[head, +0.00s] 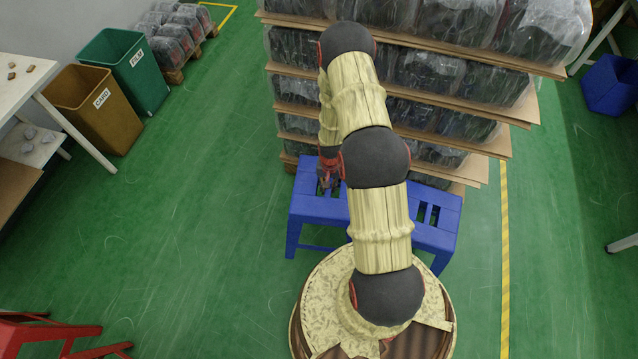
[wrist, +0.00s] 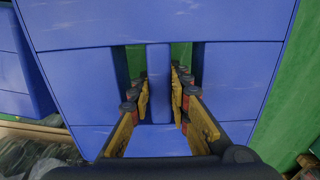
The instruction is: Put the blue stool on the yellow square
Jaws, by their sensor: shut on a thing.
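A blue stool (head: 315,207) stands on the green floor in front of the loaded pallet stack, partly hidden by my arm. My gripper (head: 328,184) is at its seat from above. In the wrist view, the stool's seat (wrist: 160,30) has two slots with a bar between them. My gripper's fingers (wrist: 158,92) go into the slots and are shut on that bar. Yellow floor lines (head: 222,14) form a corner at the top left; no full yellow square is clear.
The pallet stack (head: 440,105) rises close behind the stools. A brown bin (head: 97,108) and green bin (head: 126,70) stand at the left, beside a white table. A red stool (head: 50,336) is at the lower left. The green floor between is clear.

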